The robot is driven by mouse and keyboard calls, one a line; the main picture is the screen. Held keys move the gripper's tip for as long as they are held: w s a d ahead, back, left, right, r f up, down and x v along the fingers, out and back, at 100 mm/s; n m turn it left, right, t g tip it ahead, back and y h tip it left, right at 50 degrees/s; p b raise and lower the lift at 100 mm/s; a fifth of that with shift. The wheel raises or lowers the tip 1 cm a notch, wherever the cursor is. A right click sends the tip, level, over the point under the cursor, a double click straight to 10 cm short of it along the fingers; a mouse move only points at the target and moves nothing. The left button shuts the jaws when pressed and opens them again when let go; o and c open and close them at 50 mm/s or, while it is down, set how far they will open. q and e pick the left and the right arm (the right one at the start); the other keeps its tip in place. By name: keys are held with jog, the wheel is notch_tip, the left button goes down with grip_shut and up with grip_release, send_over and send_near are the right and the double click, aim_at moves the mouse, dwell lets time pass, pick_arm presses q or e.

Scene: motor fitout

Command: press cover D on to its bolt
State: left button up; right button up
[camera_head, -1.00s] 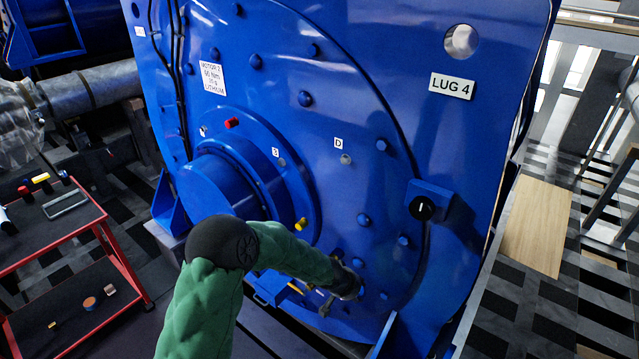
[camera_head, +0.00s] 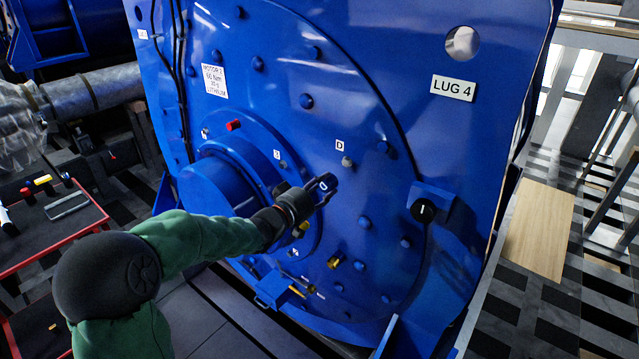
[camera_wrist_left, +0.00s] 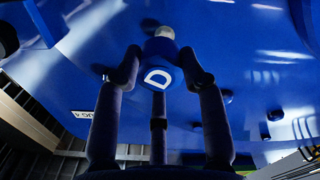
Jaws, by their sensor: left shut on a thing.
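My left gripper (camera_head: 318,192) is shut on cover D (camera_head: 324,185), a small dark blue cap with a white letter D. In the left wrist view the cover (camera_wrist_left: 159,73) sits between the fingers (camera_wrist_left: 160,82), its letter facing the camera. The bare grey bolt (camera_head: 347,161) stands on the blue motor face just under the white D label (camera_head: 339,145). In the head view the cover is below and left of the bolt, apart from it. In the wrist view the bolt's round end (camera_wrist_left: 165,32) shows just past the cover. My right gripper is not in view.
A red cap (camera_head: 233,125) and a yellow cap (camera_head: 300,229) sit around the central hub (camera_head: 218,183). Several blue bolt heads, a brass fitting (camera_head: 334,261) and a black knob (camera_head: 423,210) stick out of the motor face. A red cart (camera_head: 60,235) is at left.

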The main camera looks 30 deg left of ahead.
aim_at(345, 163)
pick_arm(q)
jog(key=shift+s+a+r, duration=0.15)
jog(key=shift+r, duration=0.25)
jog(key=shift+s+a+r, duration=0.1)
jog(key=shift+r, duration=0.25)
jog(key=shift+w+d, duration=0.15)
jog(key=shift+w, duration=1.3)
jog(key=shift+w+d, duration=0.1)
jog(key=shift+w, duration=1.3)
jog(key=shift+w+d, duration=0.1)
jog(key=shift+w, duration=1.45)
jog(key=o, duration=0.9)
